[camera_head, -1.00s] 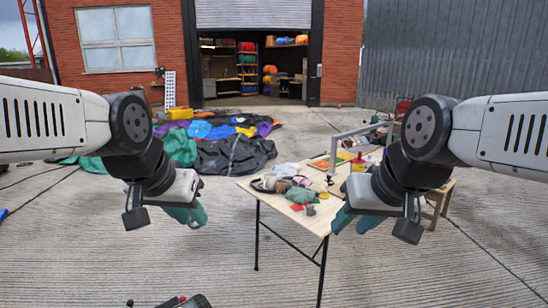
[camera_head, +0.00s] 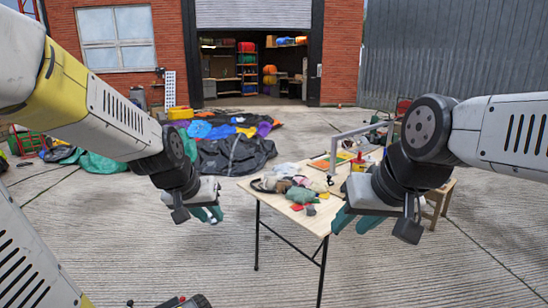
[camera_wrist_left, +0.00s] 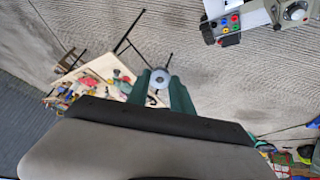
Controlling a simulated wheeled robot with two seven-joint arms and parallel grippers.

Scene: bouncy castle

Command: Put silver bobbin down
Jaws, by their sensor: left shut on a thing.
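The silver bobbin (camera_wrist_left: 160,79) shows in the left wrist view as a small round pale disc with a dark centre, between the green fingers of my left gripper (camera_wrist_left: 162,88). My left gripper (camera_head: 208,215) is shut on it, in the air left of the work table (camera_head: 325,224). In the head view the bobbin is mostly hidden by the fingers. My right gripper (camera_head: 356,221) hangs over the table's front right part. Its two green fingers look apart, with nothing visible between them.
Cloth scraps (camera_head: 290,187) lie on the table's left part, near a grey frame (camera_head: 347,140) and a red-and-yellow item (camera_head: 358,163). A stool (camera_head: 440,198) stands to the right. A dark deflated sheet (camera_head: 235,155) lies on the ground behind.

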